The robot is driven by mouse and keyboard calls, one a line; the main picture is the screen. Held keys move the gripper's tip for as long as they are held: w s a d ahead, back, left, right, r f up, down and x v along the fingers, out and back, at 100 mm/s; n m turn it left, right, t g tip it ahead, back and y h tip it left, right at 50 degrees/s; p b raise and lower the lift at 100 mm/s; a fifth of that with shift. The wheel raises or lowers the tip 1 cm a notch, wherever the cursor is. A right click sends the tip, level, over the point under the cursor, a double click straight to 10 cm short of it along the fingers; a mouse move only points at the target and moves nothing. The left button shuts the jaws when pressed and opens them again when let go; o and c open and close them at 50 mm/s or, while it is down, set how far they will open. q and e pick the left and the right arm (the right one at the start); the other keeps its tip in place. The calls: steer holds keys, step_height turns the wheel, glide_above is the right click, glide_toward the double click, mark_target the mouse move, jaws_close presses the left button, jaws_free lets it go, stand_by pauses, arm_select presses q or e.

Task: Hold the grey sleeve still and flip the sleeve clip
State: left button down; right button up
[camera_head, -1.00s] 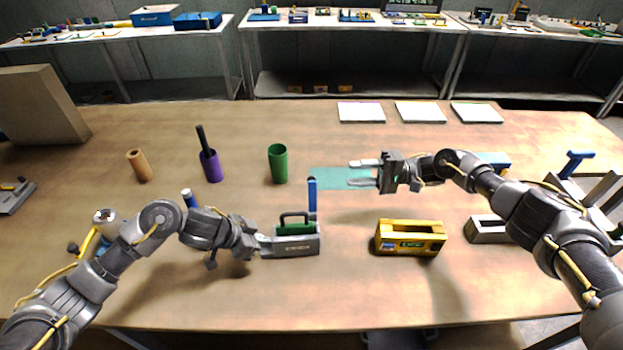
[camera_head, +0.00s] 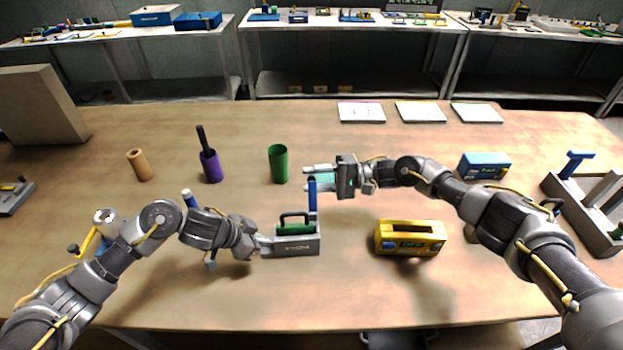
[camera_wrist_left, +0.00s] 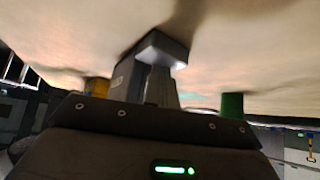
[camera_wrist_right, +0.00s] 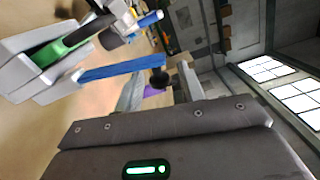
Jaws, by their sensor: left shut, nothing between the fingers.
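The grey sleeve (camera_head: 300,247) lies on the table with a green handled block (camera_head: 294,227) in it. The sleeve clip, a blue lever (camera_head: 312,196), stands upright at the sleeve's right end. It also shows in the right wrist view as a blue bar (camera_wrist_right: 122,69) with a black knob. My left gripper (camera_head: 266,247) is shut and empty at the sleeve's left end; I cannot tell whether it touches. My right gripper (camera_head: 308,178) is open, fingers pointing left, at the clip's top in the picture; its depth relative to the clip is unclear.
A yellow box (camera_head: 409,238) stands right of the sleeve. A green cup (camera_head: 278,164), a purple cup (camera_head: 211,166) and a brown tube (camera_head: 139,165) stand behind, left. A blue box (camera_head: 485,165) and a grey tray (camera_head: 584,216) are at the right. The front table is clear.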

arm_select(q)
steer(key=shift+a+f, duration=0.1)
arm_select(e)
steer(key=shift+a, duration=0.35)
steer(key=shift+c, duration=0.2)
jaws_close()
